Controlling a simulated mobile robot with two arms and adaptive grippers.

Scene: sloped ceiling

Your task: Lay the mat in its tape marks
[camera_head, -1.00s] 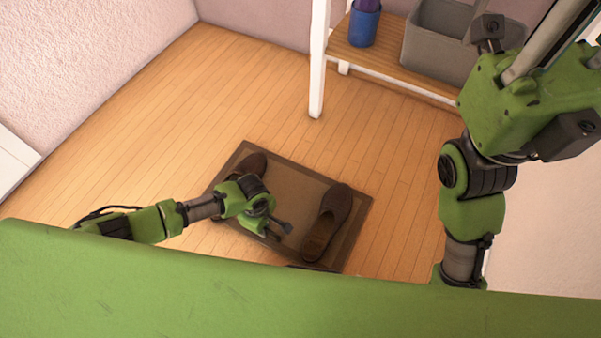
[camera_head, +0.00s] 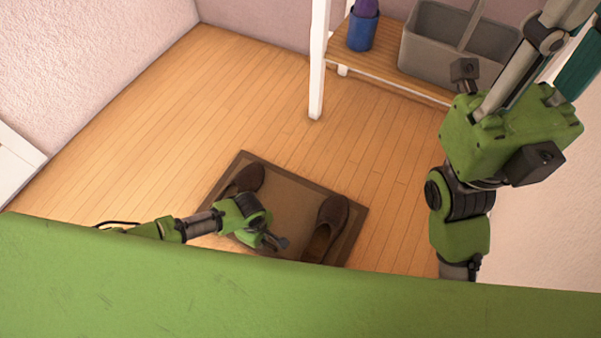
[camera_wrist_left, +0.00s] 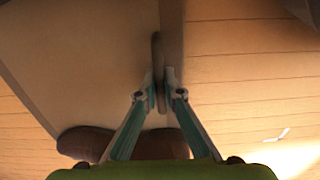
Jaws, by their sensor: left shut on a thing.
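The brown mat (camera_head: 280,188) with a darker border lies flat on the wooden floor in the head view, with two brown shoes, a left one (camera_head: 245,180) and a right one (camera_head: 325,230), resting on it. My left gripper (camera_head: 274,244) is low at the mat's near side, between the shoes. In the left wrist view its fingertips (camera_wrist_left: 162,88) are shut on a thin brown upright strip at the mat's border. A short pale mark (camera_wrist_left: 278,135), possibly tape, shows on the floor there. My right gripper is out of view. My green body hides the near floor.
A white-legged shelf (camera_head: 380,72) stands at the back right, holding a blue cup (camera_head: 361,32) and a grey caddy (camera_head: 455,50). Pink walls close the left and back. The floor left and beyond the mat is clear.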

